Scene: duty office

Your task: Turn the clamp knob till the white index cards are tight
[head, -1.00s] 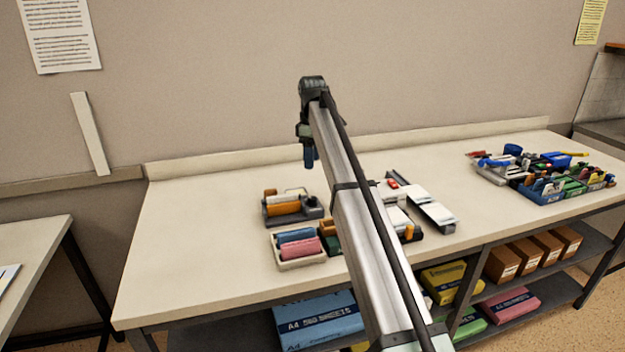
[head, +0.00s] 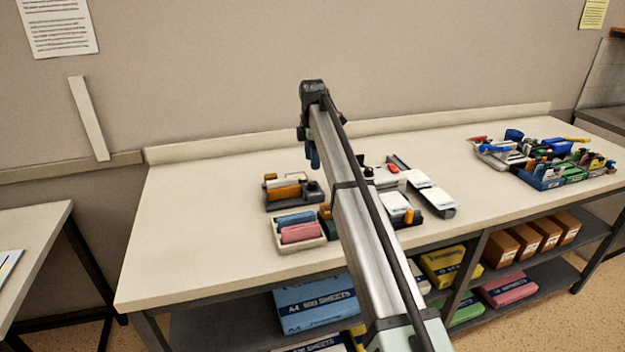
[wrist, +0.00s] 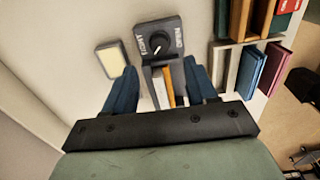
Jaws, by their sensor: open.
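The clamp knob (wrist: 160,43) is a round black dial on a dark grey plate with white lettering at either side, in the upper middle of the wrist view. White index cards (wrist: 162,88) stand on edge beside an orange piece, below the knob plate. My gripper (wrist: 162,92) is open, its two blue fingers apart, with the knob beyond the tips and nothing gripped. In the head view my gripper (head: 313,160) hangs over the bench just behind the dark clamp (head: 280,203); the knob is not clear there.
A pale yellow pad (wrist: 112,58) lies left of the knob plate. A cream tray (head: 285,247) with blue and pink blocks stands in front of the clamp. White-topped units (head: 432,198) stand to the right, and colourful bins (head: 545,182) farther right. The bench's left part is clear.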

